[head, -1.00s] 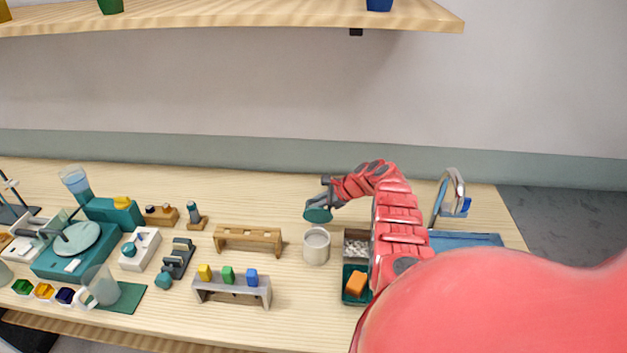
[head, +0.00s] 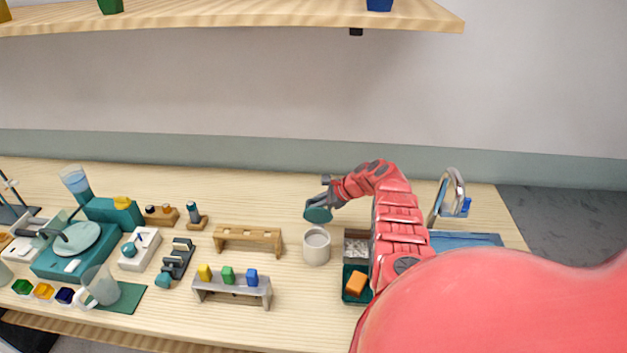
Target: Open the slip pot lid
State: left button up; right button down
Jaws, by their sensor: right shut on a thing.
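The slip pot (head: 316,248) is a light grey, round pot standing upright on the bench, left of my right arm. Its top is uncovered and the inside of its rim shows. My right gripper (head: 328,201) is shut on the teal lid (head: 318,214), a round disc. It holds the lid tilted, above and behind the pot, apart from the rim as far as I can tell. My left gripper is not in view.
A wooden rack (head: 248,238) and a grey stand (head: 232,289) with coloured blocks are left of the pot. A teal tray (head: 347,297) with an orange block is at its right. A sink (head: 468,240) and tap (head: 452,190) are farther right. Bench behind the pot is clear.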

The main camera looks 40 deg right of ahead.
jog(key=shift+a+f, duration=0.1)
jog(key=shift+f, duration=0.1)
dwell(0.4)
jog(key=c, duration=1.3)
grip_release()
jog(key=shift+s, duration=0.1)
jog(key=shift+o, duration=0.7)
jog(key=shift+r, duration=0.1)
jog(key=shift+s+d+r+p, duration=0.2)
jog(key=shift+d+r+p, duration=0.05)
jog(key=shift+r+p, duration=0.3)
jog(key=shift+p+v, duration=0.8)
jog(key=shift+v, duration=0.3)
jog(key=b+v, duration=0.4)
jog(key=v, duration=0.9)
jog(key=shift+s+d+r, duration=0.15)
jog(key=shift+s+d, duration=0.05)
jog(key=shift+s, duration=0.2)
